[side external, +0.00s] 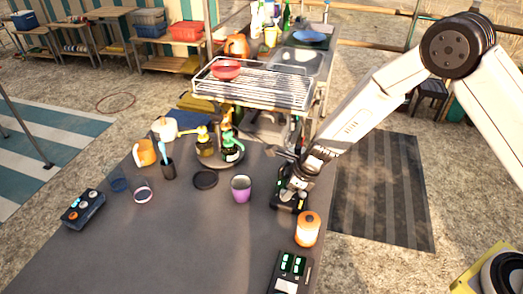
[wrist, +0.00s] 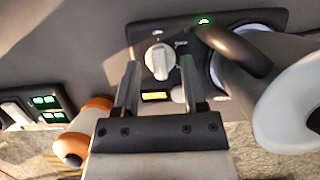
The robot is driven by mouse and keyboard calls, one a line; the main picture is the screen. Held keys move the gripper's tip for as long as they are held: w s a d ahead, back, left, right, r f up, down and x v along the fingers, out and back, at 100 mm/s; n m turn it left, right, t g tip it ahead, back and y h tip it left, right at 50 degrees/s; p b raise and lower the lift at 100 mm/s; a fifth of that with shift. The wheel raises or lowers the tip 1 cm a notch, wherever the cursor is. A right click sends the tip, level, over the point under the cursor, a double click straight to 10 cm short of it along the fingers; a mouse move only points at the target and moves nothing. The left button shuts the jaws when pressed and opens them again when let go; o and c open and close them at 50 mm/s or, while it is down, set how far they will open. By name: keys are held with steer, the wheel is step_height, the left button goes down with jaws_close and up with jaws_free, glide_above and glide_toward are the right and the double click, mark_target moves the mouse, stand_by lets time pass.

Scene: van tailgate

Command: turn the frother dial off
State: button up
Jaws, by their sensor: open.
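The frother unit is a dark panel, seen in the wrist view (wrist: 135,36) and partly hidden under my gripper in the side view (side external: 277,204). Its dial (wrist: 159,60) is a round white knob with a raised grip; its exact setting is too small to read. A green light (wrist: 204,21) glows at the panel's edge, and a small display (wrist: 154,96) is lit yellow. My gripper (wrist: 160,66) is open, its fingers either side of the dial in the picture. I cannot tell whether they touch it. In the side view my gripper (side external: 291,187) is low over the unit.
A pale jug (wrist: 285,95) with a dark handle (wrist: 235,48) is close right of my fingers. An orange-and-white canister (side external: 307,229) and a green-lit switch box (side external: 287,273) stand nearby. A purple cup (side external: 241,189) is left of the unit.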

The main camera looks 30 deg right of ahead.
steer(key=shift+f, duration=0.1)
jaws_close()
stand_by(0.3)
steer(key=n, duration=0.2)
steer(key=n+g+y, duration=0.1)
steer(key=n, duration=0.1)
steer(key=shift+w+n+g, duration=0.2)
steer(key=shift+n+g, duration=0.1)
steer(key=shift+n, duration=0.1)
jaws_free()
steer(key=shift+d, duration=0.1)
steer(key=v, duration=0.8)
